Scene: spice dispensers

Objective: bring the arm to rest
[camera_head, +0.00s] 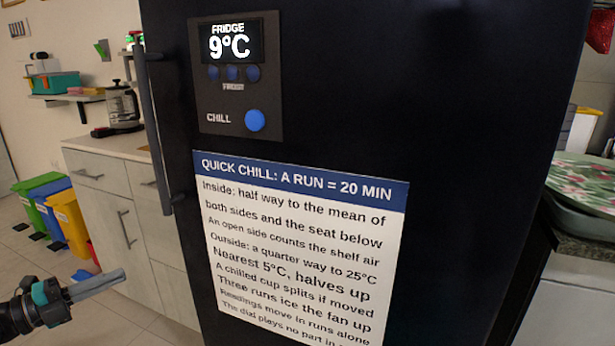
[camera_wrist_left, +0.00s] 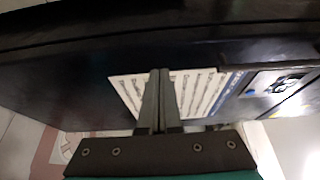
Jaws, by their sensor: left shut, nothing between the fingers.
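My left gripper (camera_head: 97,284) is at the lower left of the head view, in front of the cabinets and left of the dark fridge (camera_head: 300,120). Its fingers are together, with nothing between them. In the left wrist view the closed fingers (camera_wrist_left: 158,85) point toward the fridge front, with the printed sheet (camera_wrist_left: 190,90) behind them. The gripper appears apart from the fridge. My right gripper is in neither view.
The fridge has a long vertical handle (camera_head: 154,130) on its left side and a panel (camera_head: 236,75) reading 9°C with a blue button (camera_head: 255,120). White cabinets (camera_head: 130,215) and coloured bins (camera_head: 70,222) stand at left. A counter (camera_head: 590,252) is at right.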

